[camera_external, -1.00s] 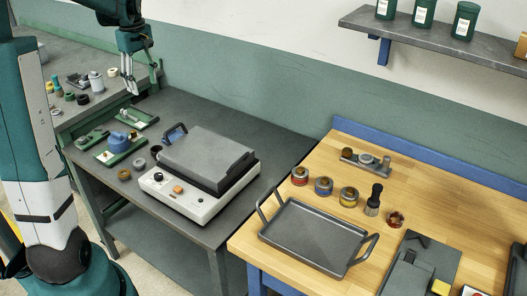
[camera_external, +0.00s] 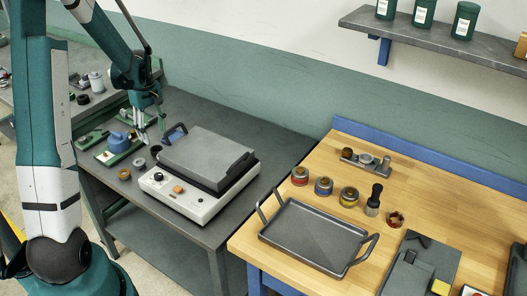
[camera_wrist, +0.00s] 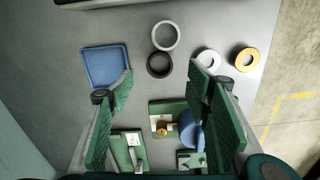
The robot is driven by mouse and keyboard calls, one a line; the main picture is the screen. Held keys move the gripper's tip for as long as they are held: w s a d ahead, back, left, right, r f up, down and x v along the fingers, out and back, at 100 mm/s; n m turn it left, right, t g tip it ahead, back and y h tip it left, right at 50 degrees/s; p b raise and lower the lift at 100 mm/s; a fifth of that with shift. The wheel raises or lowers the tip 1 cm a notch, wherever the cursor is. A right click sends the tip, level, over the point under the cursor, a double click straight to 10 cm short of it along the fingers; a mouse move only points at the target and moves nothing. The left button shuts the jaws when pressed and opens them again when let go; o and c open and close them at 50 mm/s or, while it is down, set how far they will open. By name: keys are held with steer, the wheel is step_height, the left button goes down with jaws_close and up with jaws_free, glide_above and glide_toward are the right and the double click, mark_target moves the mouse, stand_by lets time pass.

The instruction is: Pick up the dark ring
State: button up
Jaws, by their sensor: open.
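The dark ring (camera_wrist: 159,64) lies flat on the grey bench top. In the wrist view it sits between and just beyond my open fingertips, touching or nearly touching a larger grey ring (camera_wrist: 164,36). In the external view the dark ring (camera_external: 155,150) shows just below my gripper (camera_external: 152,138). My gripper (camera_wrist: 163,78) is open and empty, with green-padded fingers either side of the ring's line. It appears above the bench; the exact height is hard to tell.
A silver ring (camera_wrist: 208,60) and a brass ring (camera_wrist: 246,59) lie to the right, near the bench edge. A blue square tray (camera_wrist: 105,65) lies left. Green fixtures, one with a blue part (camera_wrist: 190,132), sit below. The grey-lidded machine (camera_external: 207,160) stands close beside the rings.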

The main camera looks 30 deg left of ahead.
steer(key=shift+f, duration=1.25)
steer(key=shift+f, duration=0.1)
steer(key=shift+a+f+b, duration=0.2)
steer(key=shift+f+b, duration=0.25)
steer(key=shift+f, duration=2.1)
steer(key=shift+c, duration=0.6)
steer(key=c, duration=0.9)
